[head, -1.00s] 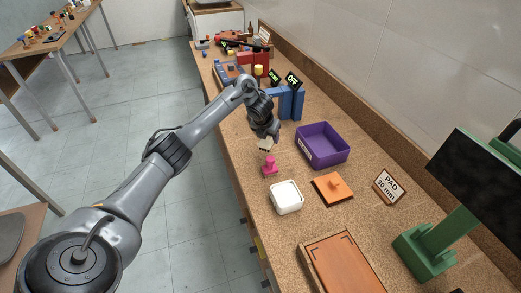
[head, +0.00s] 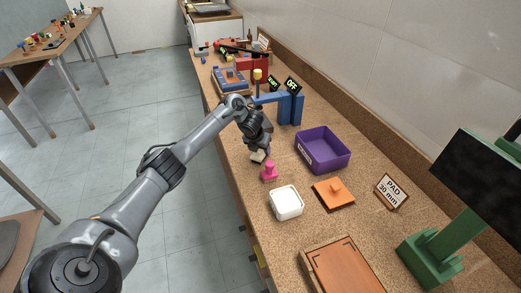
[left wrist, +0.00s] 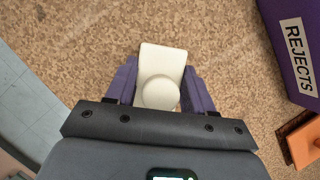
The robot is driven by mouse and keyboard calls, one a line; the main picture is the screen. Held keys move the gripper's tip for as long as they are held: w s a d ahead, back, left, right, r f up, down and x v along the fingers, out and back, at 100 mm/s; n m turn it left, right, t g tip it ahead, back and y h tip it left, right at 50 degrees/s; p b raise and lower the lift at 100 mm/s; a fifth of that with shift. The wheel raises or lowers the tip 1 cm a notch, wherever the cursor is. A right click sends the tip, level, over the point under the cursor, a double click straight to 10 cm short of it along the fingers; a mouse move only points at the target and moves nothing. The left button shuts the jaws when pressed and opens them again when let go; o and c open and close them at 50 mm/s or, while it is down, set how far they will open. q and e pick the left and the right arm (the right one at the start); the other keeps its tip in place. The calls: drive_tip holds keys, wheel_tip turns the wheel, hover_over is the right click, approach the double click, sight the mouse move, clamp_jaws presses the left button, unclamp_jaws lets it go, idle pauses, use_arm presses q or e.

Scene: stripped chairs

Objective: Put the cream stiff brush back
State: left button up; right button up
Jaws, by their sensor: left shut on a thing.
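The cream stiff brush (head: 257,156) is in my left gripper (head: 257,149), low over the cork-coloured bench beside the pink knobbed piece. The left wrist view shows the brush's pale block and round knob (left wrist: 159,92) between the two purple fingers of the left gripper (left wrist: 160,93). The fingers are shut on it. The brush's underside is hidden, and I cannot tell whether it touches the bench. My right gripper is not in view.
The pink piece (head: 269,172) stands close by, with a white square dish (head: 286,203) nearer. A purple REJECTS bin (head: 322,150) and an orange knobbed block (head: 333,194) are to the right. A blue stand (head: 290,107) is behind. The bench's left edge is near.

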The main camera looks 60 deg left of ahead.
sight(257, 154)
use_arm(q)
drive_tip(key=shift+f, duration=0.1)
drive_tip(key=o, duration=0.9)
drive_tip(key=shift+o, duration=0.2)
drive_tip(key=p+v, duration=0.2)
drive_tip(key=v, duration=0.5)
drive_tip(key=shift+w+a, duration=0.1)
drive_tip(key=shift+a, duration=0.05)
drive_tip(key=p+v, duration=0.4)
drive_tip(key=v, duration=0.1)
